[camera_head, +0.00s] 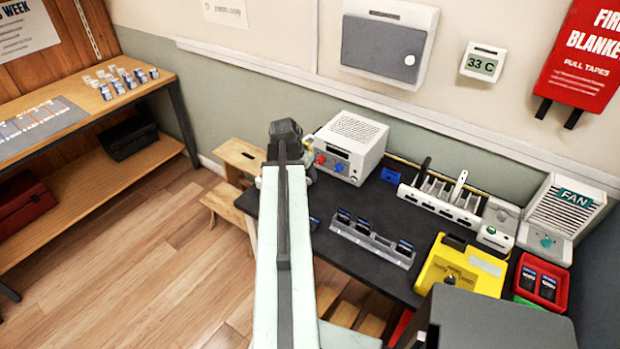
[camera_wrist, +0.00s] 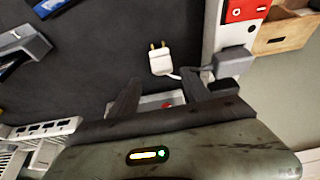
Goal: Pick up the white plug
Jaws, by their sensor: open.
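In the wrist view the white plug (camera_wrist: 161,62) lies on the dark bench mat with its two brass pins pointing away from my gripper. A pale cord leaves its lower right side and runs toward the right finger. My gripper (camera_wrist: 160,80) is open and empty. Its two dark fingers point toward the plug, which shows just beyond the fingertips, roughly centred between them. I cannot tell the height gap. In the head view my arm reaches over the bench's left end, and the plug and fingertips cannot be made out.
A grey block (camera_wrist: 232,62) and a red-and-white unit (camera_wrist: 245,10) stand right of the plug. A pale slotted rack (camera_wrist: 45,128) is at lower left. In the head view a white box with knobs (camera_head: 352,145) stands close right of my arm. A slotted phone holder (camera_head: 372,240) lies on the bench.

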